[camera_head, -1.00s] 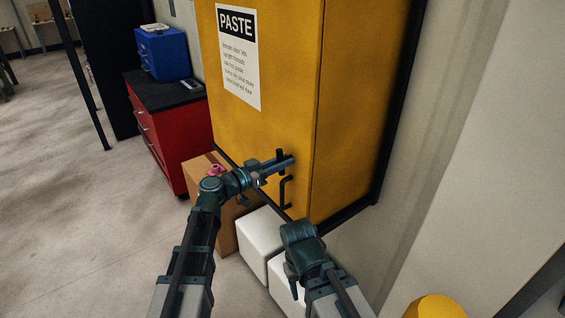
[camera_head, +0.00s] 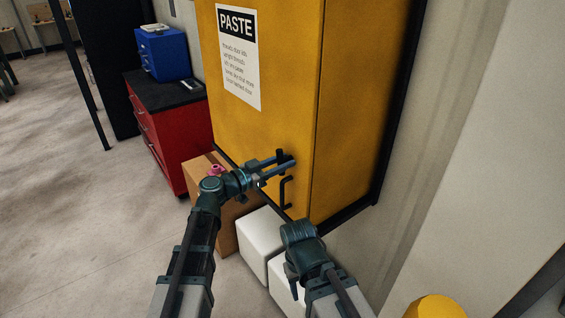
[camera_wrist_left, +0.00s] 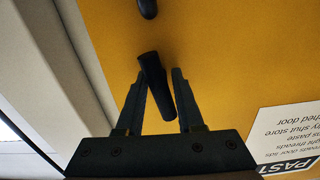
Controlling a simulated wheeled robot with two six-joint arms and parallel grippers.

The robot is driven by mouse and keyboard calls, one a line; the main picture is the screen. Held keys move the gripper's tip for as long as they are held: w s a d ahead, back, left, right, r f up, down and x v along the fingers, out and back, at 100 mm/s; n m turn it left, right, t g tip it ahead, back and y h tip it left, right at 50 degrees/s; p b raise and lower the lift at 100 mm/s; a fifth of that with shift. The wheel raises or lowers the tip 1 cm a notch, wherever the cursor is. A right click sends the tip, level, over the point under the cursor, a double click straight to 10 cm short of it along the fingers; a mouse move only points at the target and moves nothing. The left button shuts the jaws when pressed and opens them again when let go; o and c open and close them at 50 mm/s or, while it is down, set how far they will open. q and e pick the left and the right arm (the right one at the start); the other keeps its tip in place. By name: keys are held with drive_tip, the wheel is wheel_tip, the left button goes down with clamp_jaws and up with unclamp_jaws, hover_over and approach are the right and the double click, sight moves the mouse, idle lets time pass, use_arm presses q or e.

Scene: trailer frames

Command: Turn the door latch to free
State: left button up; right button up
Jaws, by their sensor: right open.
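The black door latch (camera_head: 281,156) is on the yellow cabinet door (camera_head: 262,120), above a black pull handle (camera_head: 285,192). My left gripper (camera_head: 288,161) is at the latch with its fingers apart, one on either side of it. In the left wrist view the latch (camera_wrist_left: 157,85) lies tilted between the two spread fingers, close to the left one, with a gap to the right one. My right gripper (camera_head: 294,290) is low in front of the cabinet, away from the latch, mostly hidden behind its own wrist.
A cardboard box (camera_head: 221,235) and white boxes (camera_head: 260,243) stand below the cabinet, close to my arms. A red drawer chest (camera_head: 156,134) carrying a blue case (camera_head: 163,55) is at left. A wall (camera_head: 440,150) is at right. The floor (camera_head: 80,220) at left is clear.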

use_arm(q)
drive_tip(key=shift+o, duration=0.8)
drive_tip(key=v, duration=1.3)
drive_tip(key=shift+s+a, duration=0.25)
drive_tip(key=shift+a, duration=0.1)
